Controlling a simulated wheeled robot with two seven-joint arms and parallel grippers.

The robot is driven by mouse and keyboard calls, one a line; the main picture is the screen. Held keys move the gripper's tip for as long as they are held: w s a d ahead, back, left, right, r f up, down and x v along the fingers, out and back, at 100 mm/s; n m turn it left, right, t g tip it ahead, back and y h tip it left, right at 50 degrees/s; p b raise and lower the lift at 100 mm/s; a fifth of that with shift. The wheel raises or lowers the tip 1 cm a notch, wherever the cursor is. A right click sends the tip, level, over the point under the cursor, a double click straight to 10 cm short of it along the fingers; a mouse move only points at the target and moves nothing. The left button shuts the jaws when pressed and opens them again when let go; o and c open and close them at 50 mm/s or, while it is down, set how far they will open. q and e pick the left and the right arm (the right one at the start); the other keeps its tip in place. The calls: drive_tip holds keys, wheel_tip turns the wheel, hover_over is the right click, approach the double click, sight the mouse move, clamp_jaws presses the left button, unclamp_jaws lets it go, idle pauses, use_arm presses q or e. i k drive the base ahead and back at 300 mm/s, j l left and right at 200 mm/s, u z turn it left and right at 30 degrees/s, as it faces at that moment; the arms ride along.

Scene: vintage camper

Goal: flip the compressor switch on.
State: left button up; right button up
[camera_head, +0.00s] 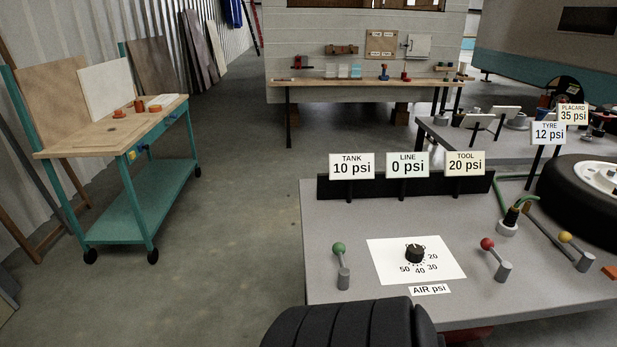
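A grey bench (330,220) stands in front of me. No switch on it is labelled as the compressor's. A green-knobbed lever (339,249) stands at its left front, knob up and leaning slightly left. A red-knobbed lever (488,244) and a yellow-knobbed lever (566,238) lean up-left on the right side. A black dial (414,253) sits on a white scale plate (385,261) above an "AIR psi" label (430,290). Signs read TANK 10 psi (351,166), LINE 0 psi (407,165) and TOOL 20 psi (464,163). Neither gripper is in view.
A black ribbed rounded shape (350,325) covers part of the bench's front edge; I cannot tell what it is. A tyre (585,205) lies at the right, near a green hose (500,195). A teal workbench (130,200) stands left, with clear floor (240,190) between.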

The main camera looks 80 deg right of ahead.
sight(338, 249)
drive_tip(key=i+z, duration=0.35)
drive_tip(key=z, duration=0.15)
drive_tip(key=i+z, duration=0.35)
drive_tip(key=z, duration=0.15)
drive_tip(key=i+j+z, duration=0.2)
drive_tip(key=i+z, duration=0.15)
drive_tip(key=z, duration=0.15)
drive_tip(key=i+j+z, duration=0.25)
drive_tip(key=z, duration=0.25)
drive_tip(key=i+z, duration=0.15)
drive_tip(key=z, duration=0.25)
drive_tip(key=i+z, duration=0.15)
drive_tip(key=z, duration=0.25)
drive_tip(key=i+z, duration=0.15)
drive_tip(key=z, duration=0.25)
drive_tip(key=i+j+z, duration=0.1)
drive_tip(key=z, duration=0.35)
drive_tip(key=i+j+z, duration=0.15)
drive_tip(key=z, duration=0.25)
